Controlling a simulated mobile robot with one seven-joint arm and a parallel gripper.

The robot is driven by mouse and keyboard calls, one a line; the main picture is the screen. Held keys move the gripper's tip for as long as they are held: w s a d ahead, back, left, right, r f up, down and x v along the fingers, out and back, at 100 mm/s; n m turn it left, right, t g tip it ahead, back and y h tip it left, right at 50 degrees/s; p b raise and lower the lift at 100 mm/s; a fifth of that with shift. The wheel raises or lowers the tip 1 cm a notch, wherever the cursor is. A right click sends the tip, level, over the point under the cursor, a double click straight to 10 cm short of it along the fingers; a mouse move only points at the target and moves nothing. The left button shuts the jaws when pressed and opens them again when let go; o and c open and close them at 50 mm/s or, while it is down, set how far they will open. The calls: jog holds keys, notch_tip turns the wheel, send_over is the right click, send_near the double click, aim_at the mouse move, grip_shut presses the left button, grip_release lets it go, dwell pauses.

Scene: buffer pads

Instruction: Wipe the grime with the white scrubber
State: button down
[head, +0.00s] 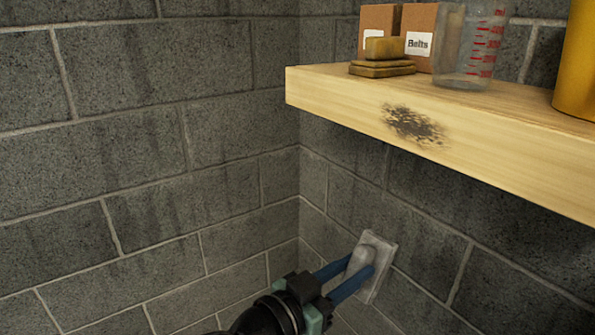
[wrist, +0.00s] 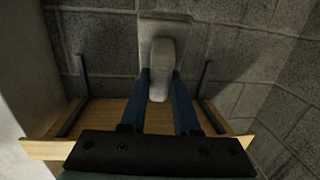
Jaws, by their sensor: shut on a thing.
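The grime (head: 414,124) is a dark, speckled patch on the front face of a wooden shelf (head: 510,155) in the head view. The white scrubber (head: 382,252) is a pale grey-white block with a raised handle. My gripper (head: 358,275) is shut on its handle, below the shelf and below the grime. In the wrist view the scrubber (wrist: 165,35) shows between the blue fingers (wrist: 160,90), its flat plate pointing away. The scrubber is apart from the grime. The grime is not visible in the wrist view.
Grey block walls (head: 150,150) meet in a corner at the left. The space before the shelf's front face looks clear.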

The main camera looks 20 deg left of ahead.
jog(key=a+r+t+h, duration=0.2)
jog(key=a+r+h, duration=0.15)
jog(key=r, duration=0.75)
notch_tip(320, 180, up, 11)
jog(key=m+t+h+p, duration=0.1)
jog(key=p, duration=0.2)
send_over(354, 259)
jog(key=a, duration=0.4)
jog(key=shift+w, duration=0.35)
jog(key=shift+w+d+b, duration=0.5)
jog(key=shift+w+b, duration=0.05)
jog(key=shift+w, duration=0.25)
jog(key=s+d+b, duration=0.1)
jog(key=s+d, duration=0.1)
jog(key=d, duration=0.1)
jog(key=s+d, duration=0.2)
jog(key=d, duration=0.1)
jog(key=s+d+b, duration=0.1)
jog(key=s+d, duration=0.1)
jog(key=d, duration=0.1)
jog(key=shift+d+f+b, duration=0.1)
jog(key=shift+d+b, duration=0.05)
jog(key=shift+b, duration=0.15)
